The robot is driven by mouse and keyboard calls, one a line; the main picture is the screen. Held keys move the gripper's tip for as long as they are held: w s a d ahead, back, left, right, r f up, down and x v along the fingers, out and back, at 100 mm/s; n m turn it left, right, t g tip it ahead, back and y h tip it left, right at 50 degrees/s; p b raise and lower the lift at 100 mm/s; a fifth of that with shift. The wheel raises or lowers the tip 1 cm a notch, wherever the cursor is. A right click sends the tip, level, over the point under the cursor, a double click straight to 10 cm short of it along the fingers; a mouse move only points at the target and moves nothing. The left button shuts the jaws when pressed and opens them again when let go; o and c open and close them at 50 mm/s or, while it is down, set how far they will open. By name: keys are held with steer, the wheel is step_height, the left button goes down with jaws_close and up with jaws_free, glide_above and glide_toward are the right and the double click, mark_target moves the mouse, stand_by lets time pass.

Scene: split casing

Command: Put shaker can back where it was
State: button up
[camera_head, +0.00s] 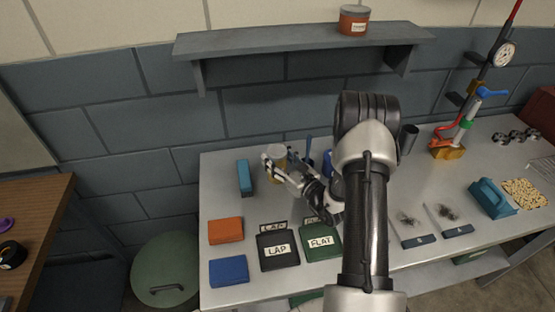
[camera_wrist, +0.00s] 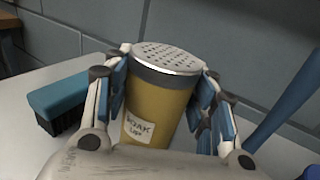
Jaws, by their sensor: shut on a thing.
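The shaker can (camera_wrist: 155,100) is a yellow can with a grey perforated lid and a white label that I cannot read surely. In the wrist view it stands between the fingers of my gripper (camera_wrist: 160,95), which is shut on it. In the head view the shaker can (camera_head: 277,160) is at the back of the workbench, left of centre, with my gripper (camera_head: 277,165) around it from the front right. It looks nearly upright; I cannot tell whether its base touches the bench.
A teal brush (camera_wrist: 65,100) lies left of the can; it also shows in the head view (camera_head: 244,178). Orange (camera_head: 226,231) and blue (camera_head: 229,270) blocks and labelled LAP (camera_head: 278,262) and FLAT (camera_head: 321,252) pads lie in front. A shelf (camera_head: 290,42) with a red can (camera_head: 353,19) hangs above.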

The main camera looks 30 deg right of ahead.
steer(key=shift+r, duration=0.1)
steer(key=o, duration=1.3)
